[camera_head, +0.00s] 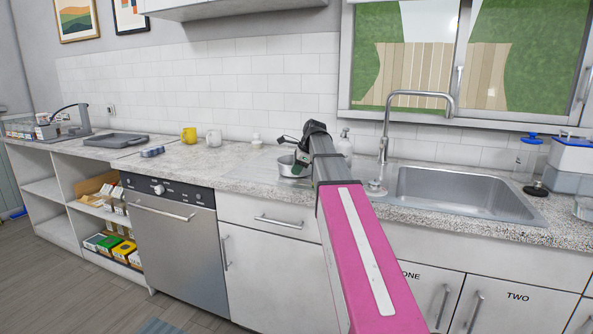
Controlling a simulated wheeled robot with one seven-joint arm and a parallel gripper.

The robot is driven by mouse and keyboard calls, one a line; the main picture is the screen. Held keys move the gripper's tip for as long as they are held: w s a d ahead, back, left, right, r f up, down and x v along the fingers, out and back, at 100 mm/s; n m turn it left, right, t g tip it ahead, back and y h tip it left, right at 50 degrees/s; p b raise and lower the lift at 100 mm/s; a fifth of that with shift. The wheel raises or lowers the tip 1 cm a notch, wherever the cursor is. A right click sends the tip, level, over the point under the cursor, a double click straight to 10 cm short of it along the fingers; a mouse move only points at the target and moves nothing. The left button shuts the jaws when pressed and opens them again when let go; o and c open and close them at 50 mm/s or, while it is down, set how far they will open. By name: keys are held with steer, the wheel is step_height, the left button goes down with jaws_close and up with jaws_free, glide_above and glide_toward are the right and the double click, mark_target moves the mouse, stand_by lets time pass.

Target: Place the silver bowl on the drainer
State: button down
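A silver bowl (286,166) is on the speckled counter left of the sink, right at the end of my arm. My gripper (292,160) is over or beside it, small in the picture and partly hidden by my own arm. I cannot tell whether its fingers are open or shut, or whether they touch the bowl. A flat greyish patch (250,172) under and left of the bowl may be the drainer; its edges are faint. Another silver, bowl-like thing (584,208) is cut off at the right edge.
The sink (460,192) with a tall faucet (385,135) is to the right. A soap bottle (344,147) stands behind my arm. A yellow mug (189,135), a white mug (213,138) and a dark tray (115,140) are farther left. The counter front between is mostly clear.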

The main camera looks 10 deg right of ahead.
steer(key=shift+f, duration=0.1)
steer(key=c, duration=1.3)
jaws_free()
steer(key=shift+c, duration=0.2)
steer(key=v, duration=1.2)
